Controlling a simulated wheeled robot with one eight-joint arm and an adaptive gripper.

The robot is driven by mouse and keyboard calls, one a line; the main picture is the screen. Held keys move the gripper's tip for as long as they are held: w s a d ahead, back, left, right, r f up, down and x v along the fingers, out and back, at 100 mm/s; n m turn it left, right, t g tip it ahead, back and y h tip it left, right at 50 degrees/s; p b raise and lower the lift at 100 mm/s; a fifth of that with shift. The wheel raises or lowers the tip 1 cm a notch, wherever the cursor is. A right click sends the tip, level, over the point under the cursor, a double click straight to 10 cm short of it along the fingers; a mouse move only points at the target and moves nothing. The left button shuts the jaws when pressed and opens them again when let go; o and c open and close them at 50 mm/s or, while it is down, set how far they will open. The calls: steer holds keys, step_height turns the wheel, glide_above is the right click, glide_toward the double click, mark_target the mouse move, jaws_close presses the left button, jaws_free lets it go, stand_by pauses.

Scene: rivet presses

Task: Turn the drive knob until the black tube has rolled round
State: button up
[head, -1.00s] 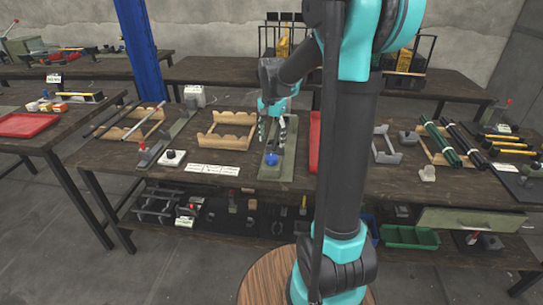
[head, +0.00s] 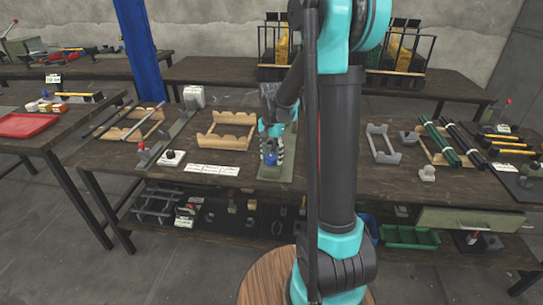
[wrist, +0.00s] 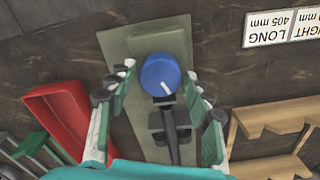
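The blue drive knob (wrist: 161,75), with a white pointer line, stands on a grey-green base plate (wrist: 118,45) in the wrist view. My gripper (wrist: 164,88) is open, its fingers on either side of the knob with gaps visible. In the head view the knob (head: 271,159) shows between the fingertips of my gripper (head: 272,150). A dark bracket with a rod (wrist: 172,135) lies beside the knob on the plate. Black tubes (head: 466,143) lie in a wooden cradle at the right of the bench. I cannot tell whether a black tube sits at this knob.
A wooden cradle (head: 226,143) stands left of the plate, and it also shows in the wrist view (wrist: 270,115). A red tray (wrist: 62,110) lies on the plate's other side. Printed labels (head: 213,170) lie by the bench front. A grey cradle (head: 383,157) stands right of my arm.

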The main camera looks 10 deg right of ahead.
steer(key=c, duration=0.8)
steer(key=n, duration=0.4)
steer(key=shift+n, duration=0.3)
steer(key=n, duration=0.4)
steer(key=shift+n, duration=0.4)
steer(key=o, duration=1.2)
